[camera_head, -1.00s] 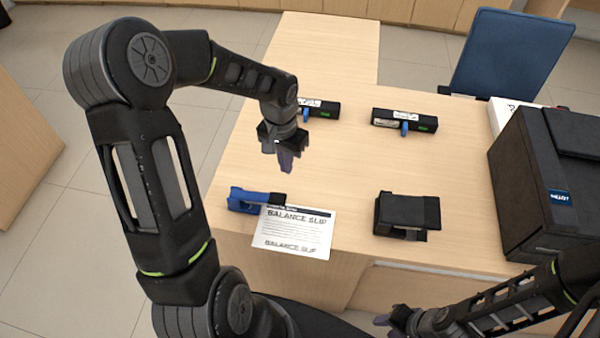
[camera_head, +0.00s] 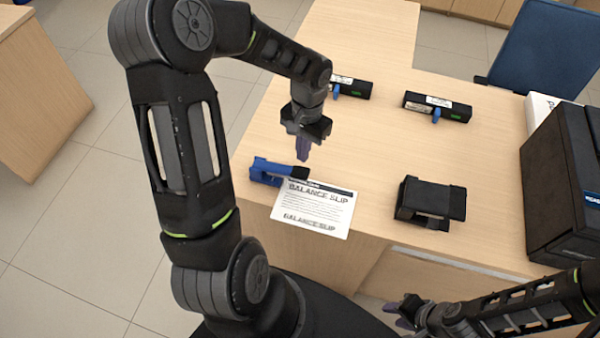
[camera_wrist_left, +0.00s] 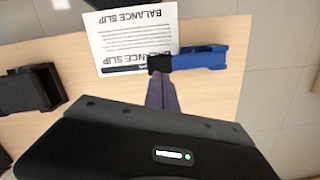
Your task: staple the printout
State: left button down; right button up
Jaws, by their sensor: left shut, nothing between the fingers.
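The printout (camera_head: 312,213), a white sheet headed "BALANCE SLIP", lies at the front edge of the counter. The blue stapler (camera_head: 264,171) lies at its upper left corner, its black end over the sheet's dark top edge. Both also show in the left wrist view, the printout (camera_wrist_left: 135,35) at the top and the stapler (camera_wrist_left: 205,58) at its lower right. My left gripper (camera_head: 303,153) is shut and empty, pointing down just above the stapler's black end; I cannot tell whether it touches. My right gripper (camera_head: 396,311) is low at the front, away from the counter top; its jaws are unclear.
A black device (camera_head: 430,201) stands right of the printout. Two black boxes with blue tabs, one left (camera_head: 349,87) and one right (camera_head: 437,106), lie farther back. A large black machine (camera_head: 560,190) stands at the right. The counter's middle is clear.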

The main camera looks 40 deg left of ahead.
aim_at(302, 168)
pick_arm(q)
jog(key=shift+s+f+b, duration=0.2)
jog(key=shift+f+b, duration=0.75)
jog(key=shift+f, duration=0.9)
notch_tip(302, 168, down, 4)
jog(key=b, duration=0.4)
jog(key=shift+f, duration=0.2)
jog(key=shift+w+r, duration=0.25)
jog(key=shift+w, duration=0.55)
jog(key=shift+w+r, duration=0.25)
jog(key=shift+w, duration=0.5)
